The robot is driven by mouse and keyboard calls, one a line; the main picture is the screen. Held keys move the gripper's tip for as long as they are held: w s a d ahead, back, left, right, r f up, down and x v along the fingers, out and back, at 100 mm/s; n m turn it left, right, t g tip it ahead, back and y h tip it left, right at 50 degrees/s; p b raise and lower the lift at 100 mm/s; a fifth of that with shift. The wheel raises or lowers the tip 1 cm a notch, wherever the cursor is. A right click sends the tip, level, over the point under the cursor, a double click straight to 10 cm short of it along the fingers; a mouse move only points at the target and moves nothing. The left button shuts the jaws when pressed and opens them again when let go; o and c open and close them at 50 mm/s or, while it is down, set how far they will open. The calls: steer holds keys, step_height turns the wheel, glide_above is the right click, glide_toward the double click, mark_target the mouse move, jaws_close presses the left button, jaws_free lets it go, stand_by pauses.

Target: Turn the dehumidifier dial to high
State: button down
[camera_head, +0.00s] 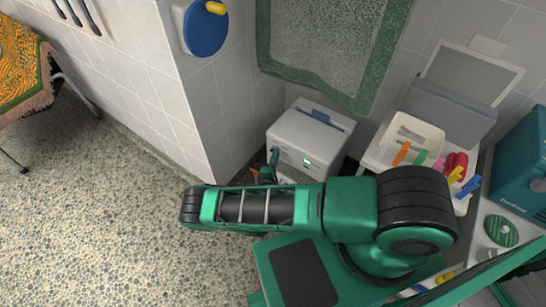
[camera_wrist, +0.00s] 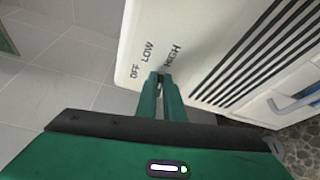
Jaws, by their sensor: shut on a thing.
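The dehumidifier (camera_head: 297,130) is a white box by the tiled wall, with a small green light on its front. In the wrist view its pale panel (camera_wrist: 190,35) carries the words OFF, LOW and HIGH beside a row of dark vent slots. My gripper (camera_wrist: 161,80) is shut on the dial at the panel, just below the LOW and HIGH words. The fingers hide most of the dial, so I cannot tell where it points. In the head view my gripper (camera_head: 268,168) is at the dehumidifier's left front, partly hidden by my arm.
A white tray (camera_head: 415,130) with coloured clips stands right of the dehumidifier. A green towel (camera_head: 330,50) hangs above it. A teal box (camera_head: 525,165) is at the far right. A tiled wall corner (camera_head: 205,125) stands close on the left. The pebbled floor (camera_head: 90,210) at left is clear.

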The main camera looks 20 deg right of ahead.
steer(key=shift+s+d+f+m+t+h, duration=0.15)
steer(key=shift+d+f+m+t, duration=0.1)
steer(key=shift+m, duration=0.3)
steer(key=shift+s+d+f+m+t+h, duration=0.1)
steer(key=shift+d+m+t+h, duration=0.1)
steer(key=shift+m, duration=0.35)
steer(key=shift+f, duration=0.15)
steer(key=c, duration=1.9)
jaws_free()
steer(key=shift+o, duration=0.2)
steer(key=shift+w+a, duration=0.1)
steer(key=shift+a, duration=0.15)
